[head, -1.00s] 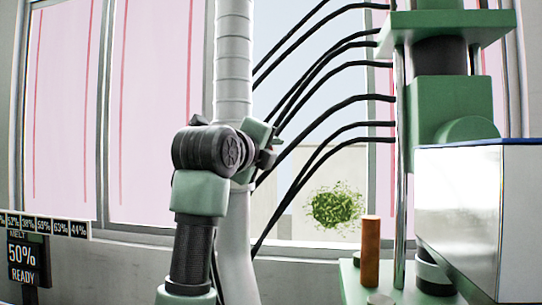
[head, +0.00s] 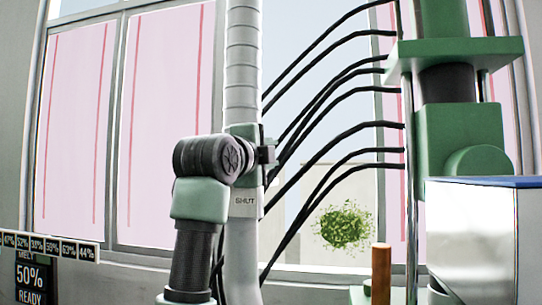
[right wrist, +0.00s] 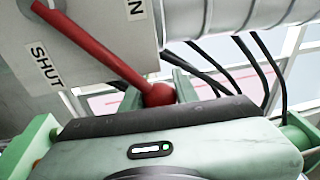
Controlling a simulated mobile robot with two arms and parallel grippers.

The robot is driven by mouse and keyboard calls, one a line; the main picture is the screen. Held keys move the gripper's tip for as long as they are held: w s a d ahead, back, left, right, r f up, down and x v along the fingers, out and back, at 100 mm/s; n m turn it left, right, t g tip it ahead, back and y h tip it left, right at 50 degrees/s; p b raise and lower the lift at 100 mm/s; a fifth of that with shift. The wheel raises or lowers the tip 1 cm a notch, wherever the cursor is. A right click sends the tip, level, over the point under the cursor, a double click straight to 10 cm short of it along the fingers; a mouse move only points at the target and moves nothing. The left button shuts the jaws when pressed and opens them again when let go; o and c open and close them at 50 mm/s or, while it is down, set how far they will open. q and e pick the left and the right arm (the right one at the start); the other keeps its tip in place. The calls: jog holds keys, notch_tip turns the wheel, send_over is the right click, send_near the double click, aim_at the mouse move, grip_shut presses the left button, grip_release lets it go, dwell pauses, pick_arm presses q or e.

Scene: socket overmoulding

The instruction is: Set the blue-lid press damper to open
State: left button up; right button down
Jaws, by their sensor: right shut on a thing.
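The damper's red lever (right wrist: 95,45) runs from its pivot at the upper left of the right wrist view to a round red knob (right wrist: 159,93). The lever lies between the SHUT label (right wrist: 43,66) and another label (right wrist: 136,9) of which only an "N" shows. My right gripper (right wrist: 160,88) is shut on the knob, a finger on each side. In the head view my right gripper (head: 268,154) is at the grey duct (head: 240,75), mostly hidden by its wrist; the SHUT label (head: 245,201) shows below it. The lever is hidden there. My left gripper is not in view.
A green press (head: 460,135) with a blue-topped, shiny box (head: 475,235) stands at the right. A display reading 50% READY (head: 30,282) is at the lower left. Windows are behind.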

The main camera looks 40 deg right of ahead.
jog(key=c, duration=1.1)
grip_release()
jog(key=shift+o, duration=0.2)
jog(key=r+b+v, duration=0.1)
jog(key=b+v, duration=0.2)
jog(key=v, duration=0.4)
jog(key=shift+s+a+f, duration=0.15)
jog(key=shift+a+f, duration=0.15)
jog(key=shift+f, duration=0.25)
